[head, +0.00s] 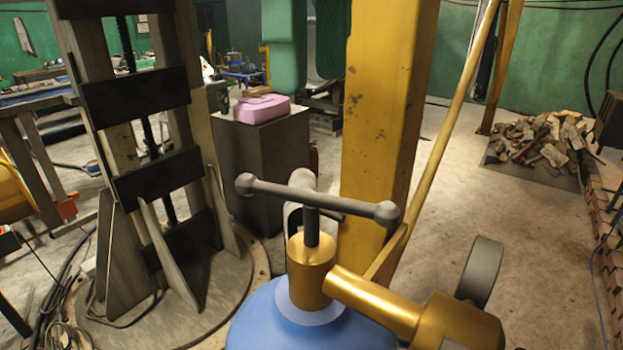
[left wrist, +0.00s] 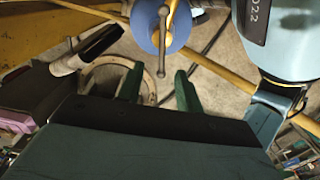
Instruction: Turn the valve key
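The valve key is a grey T-shaped bar (head: 345,204) with ball ends, on a short stem above a brass valve (head: 312,270). The valve sits on a blue rounded cylinder (head: 275,325). In the left wrist view the key (left wrist: 156,55) runs nearly upright over the blue top (left wrist: 147,28). My left gripper (head: 303,84) shows green at the top of the head view, pointing down, above the key and apart from it. In the left wrist view its two green fingers (left wrist: 160,79) stand apart, one on each side of the bar's near end. My right gripper is not in view.
A yellow column (head: 385,130) stands close behind the key, with a slanted yellow bar (head: 460,100) to its right. A dark screw column (head: 135,100) stands at left. A pink object (head: 262,109) lies on a grey cabinet (head: 262,160). Open floor lies at right, before a wood pile (head: 540,140).

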